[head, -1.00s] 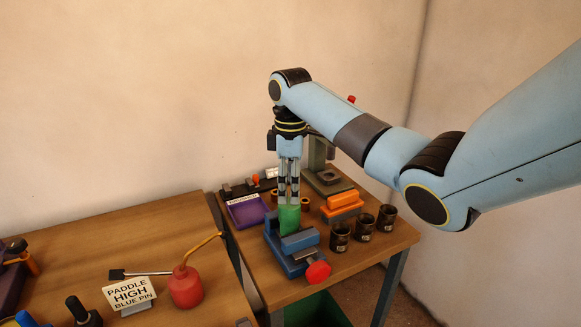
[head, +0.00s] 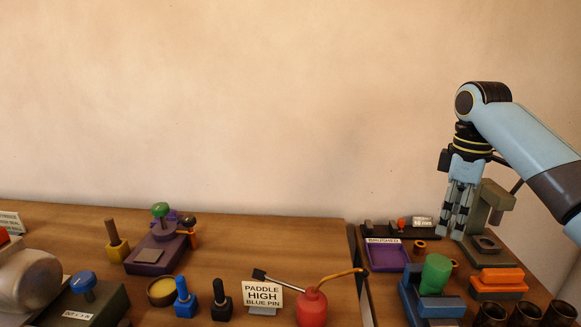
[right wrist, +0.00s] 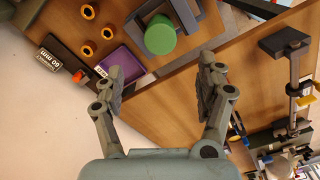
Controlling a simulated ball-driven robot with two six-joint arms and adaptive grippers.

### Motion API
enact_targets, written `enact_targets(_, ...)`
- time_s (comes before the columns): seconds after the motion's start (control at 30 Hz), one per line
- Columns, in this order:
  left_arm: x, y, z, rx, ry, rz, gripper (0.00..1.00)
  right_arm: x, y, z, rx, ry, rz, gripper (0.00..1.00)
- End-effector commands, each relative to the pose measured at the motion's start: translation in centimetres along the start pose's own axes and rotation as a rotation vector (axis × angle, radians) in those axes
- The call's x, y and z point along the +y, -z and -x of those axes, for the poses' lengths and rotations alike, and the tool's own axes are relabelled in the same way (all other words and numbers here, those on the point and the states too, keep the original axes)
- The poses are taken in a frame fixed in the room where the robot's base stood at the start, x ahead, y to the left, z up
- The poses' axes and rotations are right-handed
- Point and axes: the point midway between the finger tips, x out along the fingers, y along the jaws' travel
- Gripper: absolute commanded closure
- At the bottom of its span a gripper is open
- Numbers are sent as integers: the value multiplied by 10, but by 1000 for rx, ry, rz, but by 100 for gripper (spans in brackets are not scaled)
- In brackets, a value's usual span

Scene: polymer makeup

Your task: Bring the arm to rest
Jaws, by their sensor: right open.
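My right gripper (head: 457,225) hangs fingers down above the side table at the right of the head view, behind the green cylinder (head: 436,273). In the right wrist view the gripper (right wrist: 162,78) has its two fingers wide apart with nothing between them. The green cylinder (right wrist: 160,36) appears there beyond the fingertips, apart from them. It stands in the blue vise (head: 412,295). My left gripper is in neither view.
A purple tray (head: 388,257), an orange block (head: 499,277) and several dark cups (head: 525,314) surround the vise. A grey-green press (head: 484,215) stands close behind the gripper. A red oil can (head: 312,308) and a lettered sign (head: 263,294) stand on the left table.

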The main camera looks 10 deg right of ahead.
Motion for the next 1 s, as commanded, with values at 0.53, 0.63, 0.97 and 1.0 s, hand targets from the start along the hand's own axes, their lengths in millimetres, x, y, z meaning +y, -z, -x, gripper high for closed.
enact_targets(0.53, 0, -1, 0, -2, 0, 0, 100, -199, -48, -99, 121, -155, -319, 27)
enact_targets(0.63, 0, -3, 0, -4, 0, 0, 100, -225, -60, -96, 156, -166, -384, 27)
enact_targets(0.97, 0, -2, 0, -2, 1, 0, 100, -283, -94, -72, 245, -185, -575, 27)
enact_targets(1.0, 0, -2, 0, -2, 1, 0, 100, -288, -98, -68, 256, -187, -597, 27)
